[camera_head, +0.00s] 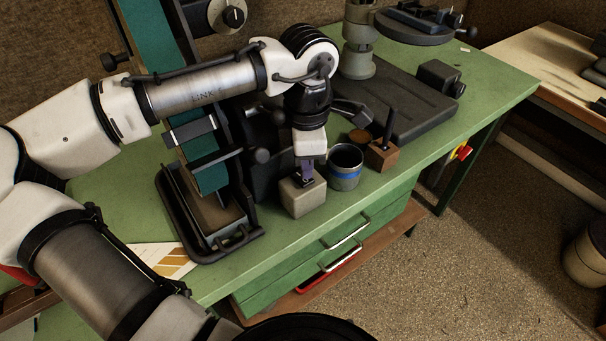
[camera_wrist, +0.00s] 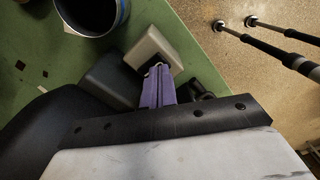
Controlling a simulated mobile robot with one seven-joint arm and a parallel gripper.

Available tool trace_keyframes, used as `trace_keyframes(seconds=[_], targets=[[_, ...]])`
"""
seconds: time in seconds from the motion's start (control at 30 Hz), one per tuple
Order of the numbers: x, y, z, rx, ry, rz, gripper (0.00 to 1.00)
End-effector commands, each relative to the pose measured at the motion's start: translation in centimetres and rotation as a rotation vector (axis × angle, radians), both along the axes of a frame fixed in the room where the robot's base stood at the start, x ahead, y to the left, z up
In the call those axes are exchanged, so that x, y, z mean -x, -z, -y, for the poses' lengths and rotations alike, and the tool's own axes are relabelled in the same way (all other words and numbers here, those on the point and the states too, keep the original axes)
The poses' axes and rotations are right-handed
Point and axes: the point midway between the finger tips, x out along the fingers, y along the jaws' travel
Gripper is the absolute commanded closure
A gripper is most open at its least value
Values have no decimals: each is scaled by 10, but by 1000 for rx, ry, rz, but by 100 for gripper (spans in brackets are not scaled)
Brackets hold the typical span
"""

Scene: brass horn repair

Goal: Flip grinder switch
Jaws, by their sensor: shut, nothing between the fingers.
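The belt grinder (camera_head: 199,150) with its teal belt stands on the left of the green bench. A beige switch box (camera_head: 302,200) sits at the front of the bench, just right of the grinder's base. My gripper (camera_head: 307,181) points down at the top of this box, its purple fingers shut and empty. In the wrist view, the fingertips (camera_wrist: 158,70) meet at the near edge of the beige box (camera_wrist: 158,42), next to a small metal part that looks like the toggle. The fingers partly hide the toggle, so I cannot tell its position or whether they touch it.
A dark cup with a blue band (camera_head: 345,168) stands close right of the box. Beside it is a wooden block with a dark upright handle (camera_head: 382,155). A drill press base (camera_head: 400,100) fills the back right. Drawer handles (camera_head: 346,232) stick out from the bench front.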

Motion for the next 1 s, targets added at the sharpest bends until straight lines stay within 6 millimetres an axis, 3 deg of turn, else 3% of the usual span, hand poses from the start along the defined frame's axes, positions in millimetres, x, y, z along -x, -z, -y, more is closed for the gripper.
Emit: trace_keyframes(seconds=[1.0], targets=[[0, 11, 0, 0, 0, -1, 100]])
